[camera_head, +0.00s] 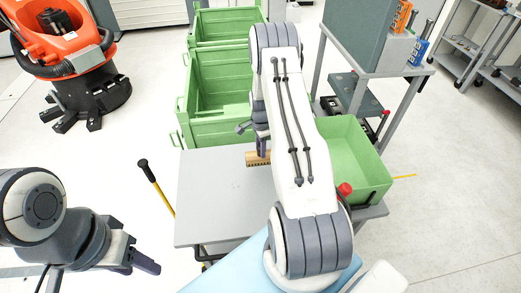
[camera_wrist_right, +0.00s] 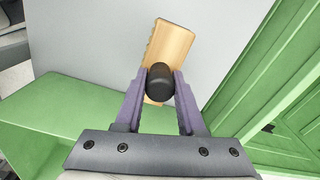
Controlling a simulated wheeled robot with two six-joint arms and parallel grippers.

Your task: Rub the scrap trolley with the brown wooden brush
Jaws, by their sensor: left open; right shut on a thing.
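The brown wooden brush (camera_head: 258,159) is over the grey top of the trolley (camera_head: 208,200), near its back edge. In the right wrist view the brush's pale wooden block (camera_wrist_right: 174,42) lies beyond a round black knob (camera_wrist_right: 160,82). My right gripper (camera_wrist_right: 159,84) is shut on that knob. In the head view the right gripper (camera_head: 262,146) is partly hidden by my arm. I cannot tell whether the brush touches the grey top. My left gripper (camera_head: 146,262) is open and empty, left of the trolley and apart from it.
A green bin (camera_head: 355,155) is at the trolley's right side. Green crates (camera_head: 215,125) stand behind it. A yellow rod with a black grip (camera_head: 144,165) rises at its left. An orange robot arm (camera_head: 60,50) stands back left; a grey bench (camera_head: 350,35) is back right.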

